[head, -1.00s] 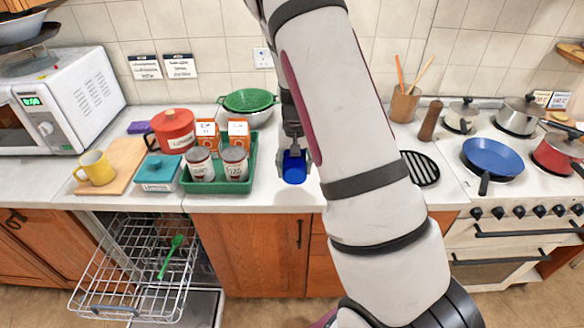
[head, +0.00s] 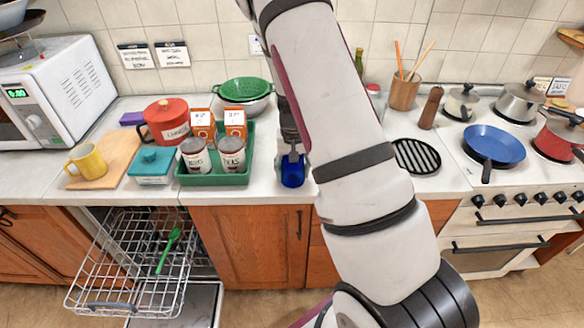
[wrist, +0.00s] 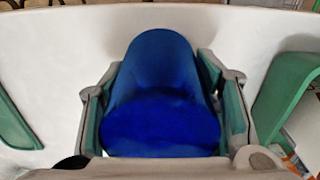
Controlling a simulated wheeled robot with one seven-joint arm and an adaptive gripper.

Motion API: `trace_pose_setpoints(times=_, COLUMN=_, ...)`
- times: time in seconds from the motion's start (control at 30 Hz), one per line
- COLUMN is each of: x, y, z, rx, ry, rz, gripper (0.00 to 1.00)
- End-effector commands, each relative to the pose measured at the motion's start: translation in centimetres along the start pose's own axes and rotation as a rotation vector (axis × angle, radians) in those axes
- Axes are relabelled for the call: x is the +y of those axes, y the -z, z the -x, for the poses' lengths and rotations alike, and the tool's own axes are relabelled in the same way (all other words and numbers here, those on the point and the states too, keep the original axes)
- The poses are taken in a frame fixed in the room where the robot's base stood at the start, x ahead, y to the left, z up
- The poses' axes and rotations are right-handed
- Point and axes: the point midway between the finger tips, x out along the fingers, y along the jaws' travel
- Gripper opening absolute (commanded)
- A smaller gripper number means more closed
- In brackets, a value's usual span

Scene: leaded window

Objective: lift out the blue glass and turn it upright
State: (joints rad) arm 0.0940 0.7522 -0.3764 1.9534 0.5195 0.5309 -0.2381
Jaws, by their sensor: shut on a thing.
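The blue glass (head: 292,175) is at the front edge of the counter, right of the green tray, in the head view. My gripper (head: 291,158) is shut on it from above. In the wrist view the glass (wrist: 160,85) sits between the two green-padded fingers, with a flat bright blue round end toward the camera. In the head view it looks close to vertical. I cannot tell which end is the mouth, or whether it touches the counter. The dishwasher rack (head: 130,285) is pulled out at lower left and holds a green spoon (head: 168,250).
The green tray (head: 215,182) with jars and cartons stands just left of the glass. A colander (head: 246,90) is behind it. The stove with a blue pan (head: 494,145) is at right. A strip of counter (head: 335,195) near the glass is bare.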

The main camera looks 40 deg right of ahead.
Motion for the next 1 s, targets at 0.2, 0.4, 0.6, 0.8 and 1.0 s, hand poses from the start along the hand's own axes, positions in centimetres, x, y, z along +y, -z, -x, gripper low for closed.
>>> trace_pose_setpoints(times=0.2, x=0.0, y=0.0, z=0.0, rx=0.000, ry=0.000, rz=0.000, gripper=0.20)
trace_pose_setpoints(times=0.4, x=0.0, y=0.0, z=-0.1, rx=0.000, ry=0.000, rz=0.000, gripper=0.20)
trace_pose_setpoints(times=0.6, x=0.0, y=0.0, z=-0.5, rx=-0.001, ry=0.000, rz=0.000, gripper=0.20)
trace_pose_setpoints(times=0.8, x=0.0, y=0.0, z=-0.8, rx=-0.001, ry=0.000, rz=0.000, gripper=0.20)
trace_pose_setpoints(times=1.0, x=0.0, y=0.0, z=-0.9, rx=0.000, ry=0.000, rz=0.000, gripper=0.79)
